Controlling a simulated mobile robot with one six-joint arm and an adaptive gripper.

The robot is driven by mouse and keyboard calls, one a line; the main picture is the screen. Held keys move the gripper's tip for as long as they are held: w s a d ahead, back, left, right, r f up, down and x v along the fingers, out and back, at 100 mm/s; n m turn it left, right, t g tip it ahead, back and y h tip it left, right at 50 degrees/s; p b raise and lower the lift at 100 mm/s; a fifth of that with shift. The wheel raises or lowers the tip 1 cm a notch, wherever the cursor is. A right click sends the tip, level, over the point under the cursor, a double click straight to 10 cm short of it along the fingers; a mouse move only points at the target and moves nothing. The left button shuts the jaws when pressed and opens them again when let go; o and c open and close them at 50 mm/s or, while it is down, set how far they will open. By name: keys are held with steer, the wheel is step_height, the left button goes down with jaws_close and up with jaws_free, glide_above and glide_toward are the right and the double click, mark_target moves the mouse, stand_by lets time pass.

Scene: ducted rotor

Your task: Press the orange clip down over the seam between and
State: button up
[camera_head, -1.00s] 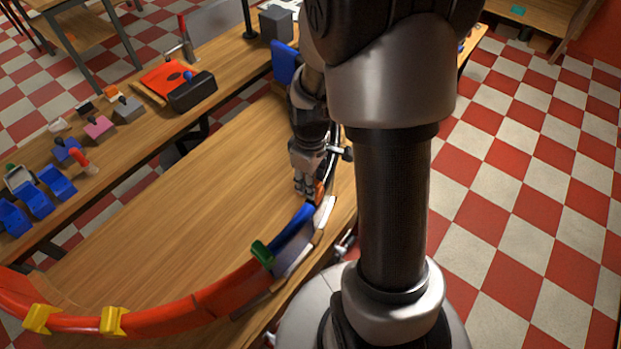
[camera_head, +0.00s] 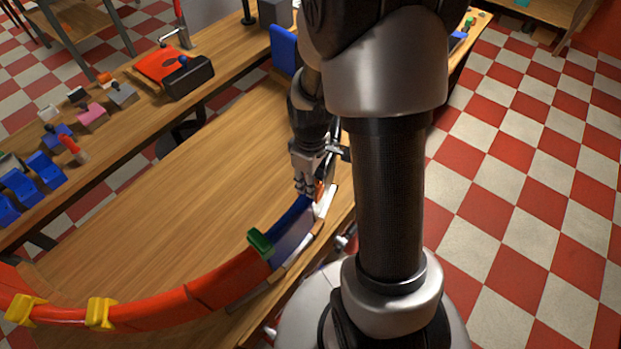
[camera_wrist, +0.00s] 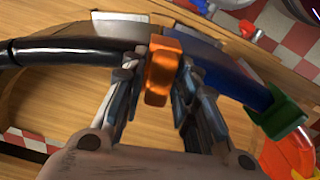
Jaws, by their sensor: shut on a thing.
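The orange clip (camera_wrist: 161,74) sits between my gripper's fingertips in the wrist view. My gripper (camera_wrist: 158,80) is shut on it, at the curved ring's upper rim. The clip lies where a black ring segment (camera_wrist: 75,48) and a blue ring segment (camera_wrist: 232,80) come close together. The seam itself is hidden under the clip, and I cannot tell whether the clip is fully down. In the head view, my gripper (camera_head: 306,190) is at the far end of the blue segment (camera_head: 289,220), and a sliver of orange shows beside the fingers.
A green clip (camera_head: 261,243) straddles the joint between the blue and red segments (camera_head: 200,290). Two yellow clips (camera_head: 101,313) sit on the red part. Blue bins (camera_head: 45,168) and small parts stand on the back bench. The table inside the ring is clear.

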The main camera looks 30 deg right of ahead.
steer(key=shift+f, duration=0.25)
stand_by(0.4)
steer(key=o, duration=1.1)
step_height(320, 180, up, 12)
steer(key=shift+r, duration=0.1)
steer(key=shift+a, duration=0.1)
steer(key=s+a+r+m+t, duration=0.1)
steer(key=s+a+r+m, duration=0.1)
steer(key=s+a+r, duration=0.1)
steer(key=s+a+r+m+t, duration=0.1)
steer(key=s+a+r+t, duration=0.1)
steer(key=s+a+r, duration=0.2)
steer(key=s+a+r+m+t, duration=0.1)
steer(key=s+a+r+m, duration=0.1)
steer(key=s, duration=0.4)
steer(key=shift+s+a+r+m+t, duration=0.15)
steer(key=shift+a+r, duration=0.25)
steer(key=shift+r, duration=0.25)
steer(key=shift+s+a+r+m+t, duration=0.15)
steer(key=shift+a+r, duration=0.25)
steer(key=shift+r, duration=0.25)
